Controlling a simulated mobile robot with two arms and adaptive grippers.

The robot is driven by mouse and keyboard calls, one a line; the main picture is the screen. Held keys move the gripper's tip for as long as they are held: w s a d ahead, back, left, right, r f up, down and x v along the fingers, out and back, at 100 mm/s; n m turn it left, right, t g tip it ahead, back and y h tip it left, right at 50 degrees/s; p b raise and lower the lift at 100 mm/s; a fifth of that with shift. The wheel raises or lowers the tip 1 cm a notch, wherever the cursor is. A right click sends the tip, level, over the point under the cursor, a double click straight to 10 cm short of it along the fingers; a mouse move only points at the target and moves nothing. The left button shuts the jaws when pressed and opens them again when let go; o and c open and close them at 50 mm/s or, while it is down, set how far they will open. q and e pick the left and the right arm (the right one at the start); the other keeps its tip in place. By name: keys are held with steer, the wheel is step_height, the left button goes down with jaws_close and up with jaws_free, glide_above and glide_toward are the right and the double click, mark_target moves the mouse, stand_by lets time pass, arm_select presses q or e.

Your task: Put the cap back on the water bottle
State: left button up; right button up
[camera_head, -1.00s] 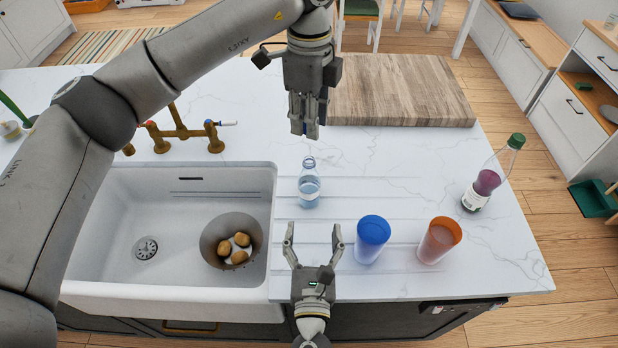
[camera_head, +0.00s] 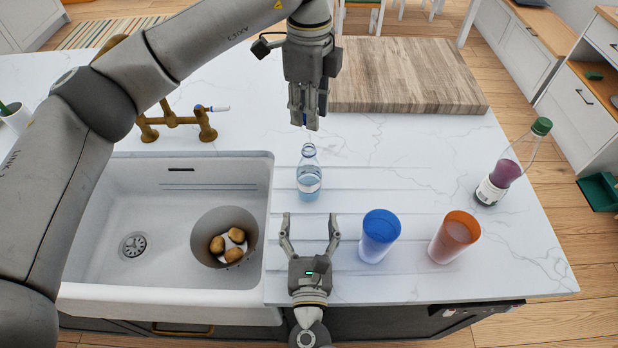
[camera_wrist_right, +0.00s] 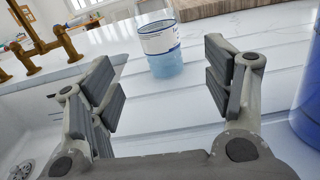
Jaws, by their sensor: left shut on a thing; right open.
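The water bottle (camera_head: 309,177) stands upright and uncapped on the white counter, right of the sink. It also shows in the right wrist view (camera_wrist_right: 160,46), between and beyond the fingers. My left gripper (camera_head: 305,122) points down above and just behind the bottle's neck. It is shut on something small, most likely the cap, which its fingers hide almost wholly. My right gripper (camera_head: 309,226) is open and empty, in front of the bottle, its fingers pointing at it without touching.
A blue cup (camera_head: 380,236) and an orange cup (camera_head: 455,238) stand right of my right gripper. A bottle with purple liquid (camera_head: 506,174) stands farther right. A wooden board (camera_head: 405,75) lies behind. The sink (camera_head: 140,215), with a bowl (camera_head: 207,240) of potatoes, is at left.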

arm_select(q)
steer(key=shift+w+f, duration=0.1)
steer(key=shift+w, duration=0.05)
arm_select(e)
steer(key=w, duration=1.2)
steer(key=shift+f, duration=0.1)
steer(key=shift+s, duration=0.1)
steer(key=c, duration=1.6)
arm_select(q)
glide_above(309, 147)
steer(key=shift+f, duration=2.5)
